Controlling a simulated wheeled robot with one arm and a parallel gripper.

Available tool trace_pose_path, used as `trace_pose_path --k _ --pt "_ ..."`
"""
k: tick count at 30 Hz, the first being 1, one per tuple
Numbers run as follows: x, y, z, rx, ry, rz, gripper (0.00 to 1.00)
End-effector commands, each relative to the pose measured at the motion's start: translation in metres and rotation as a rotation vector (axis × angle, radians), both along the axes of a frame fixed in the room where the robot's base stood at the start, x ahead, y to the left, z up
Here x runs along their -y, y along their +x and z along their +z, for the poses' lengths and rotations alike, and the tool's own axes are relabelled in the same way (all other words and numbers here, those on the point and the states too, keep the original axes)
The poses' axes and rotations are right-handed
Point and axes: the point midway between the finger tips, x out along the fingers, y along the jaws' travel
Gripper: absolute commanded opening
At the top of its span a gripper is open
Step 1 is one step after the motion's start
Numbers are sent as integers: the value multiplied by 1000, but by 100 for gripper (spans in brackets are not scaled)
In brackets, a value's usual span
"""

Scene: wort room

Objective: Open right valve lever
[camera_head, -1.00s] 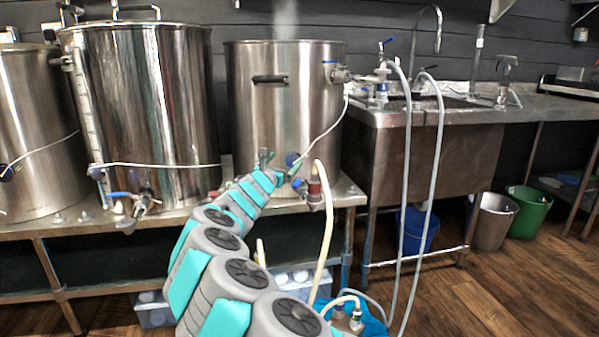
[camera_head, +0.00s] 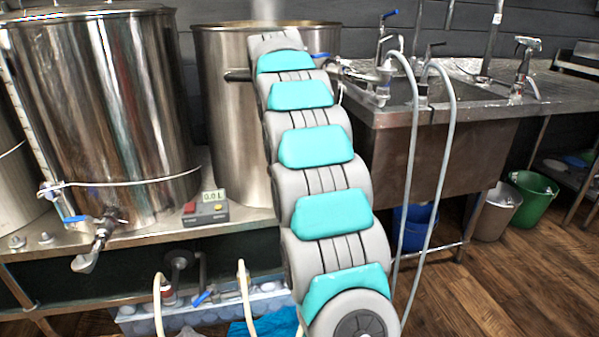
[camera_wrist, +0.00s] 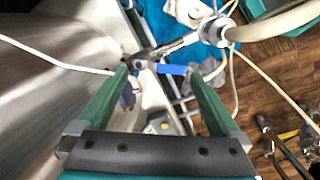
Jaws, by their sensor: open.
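In the wrist view, a blue valve lever (camera_wrist: 172,69) shows between my gripper's two green fingertips (camera_wrist: 159,77). Its right end is close to the right fingertip; I cannot tell whether they touch. The metal valve (camera_wrist: 142,60) lies near the left fingertip, beside the steel kettle (camera_wrist: 55,95). My gripper is open. In the head view, my arm covers the front of the right kettle (camera_head: 225,120), so its valve, the lever and my gripper are hidden there.
A pale hose (camera_wrist: 275,25) and metal fitting lie just beyond the fingertips. The left kettle (camera_head: 110,110) has its own valve (camera_head: 103,230). A display box (camera_head: 206,210) stands on the bench. A sink (camera_head: 430,160) with grey hoses is to the right.

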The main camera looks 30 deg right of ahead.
Motion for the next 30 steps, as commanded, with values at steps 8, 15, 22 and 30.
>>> trace_pose_path --k 8,15,22,30 --pt "-31 -4 0 -24 145 43 100" --pt "-30 -5 -23 -24 142 41 100" --pt "-30 -4 -53 -22 140 41 100" --pt "-29 -4 -73 -19 138 41 100"
